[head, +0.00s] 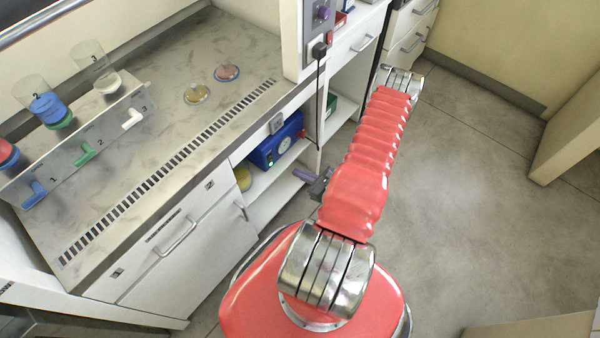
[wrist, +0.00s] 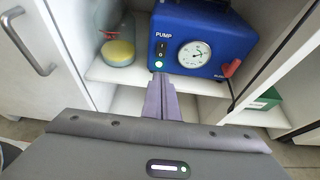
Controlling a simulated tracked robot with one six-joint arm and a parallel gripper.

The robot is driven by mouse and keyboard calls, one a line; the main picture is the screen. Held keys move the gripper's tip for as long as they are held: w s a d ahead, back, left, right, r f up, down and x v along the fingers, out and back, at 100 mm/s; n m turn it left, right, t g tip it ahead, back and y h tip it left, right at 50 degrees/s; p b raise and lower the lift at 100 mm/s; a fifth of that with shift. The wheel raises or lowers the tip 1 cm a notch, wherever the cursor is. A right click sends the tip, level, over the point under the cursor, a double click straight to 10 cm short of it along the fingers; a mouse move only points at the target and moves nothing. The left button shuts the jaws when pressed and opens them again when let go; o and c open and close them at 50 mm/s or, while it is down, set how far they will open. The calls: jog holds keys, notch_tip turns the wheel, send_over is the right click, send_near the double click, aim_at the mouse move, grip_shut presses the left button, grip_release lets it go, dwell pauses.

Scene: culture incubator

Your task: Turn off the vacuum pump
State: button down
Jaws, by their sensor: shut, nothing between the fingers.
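The vacuum pump (wrist: 206,42) is a blue box labelled PUMP on a shelf inside the cabinet. It also shows in the head view (head: 277,143). Its front has a dark switch (wrist: 161,48), a green light (wrist: 158,65) that is lit, a round white gauge (wrist: 194,54) and a red part (wrist: 232,67) at the right. My gripper (wrist: 160,78) has its purple fingers together and empty, pointing at the pump's front, just below the green light in the wrist view. I cannot tell the exact gap. In the head view my gripper (head: 301,175) is right of and below the pump.
A bottle with yellow liquid (wrist: 118,50) stands left of the pump. A cabinet door with a handle (wrist: 27,43) is at the left. A green box (wrist: 264,98) sits at the right. Above is a bench (head: 130,165) with several valves and filter cups. Open floor (head: 480,190) lies to the right.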

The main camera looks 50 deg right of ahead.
send_near(272, 160)
jog(key=x, duration=0.5)
jog(key=shift+w+a+f, duration=0.15)
jog(key=shift+w+f, duration=0.05)
jog(key=shift+w, duration=0.3)
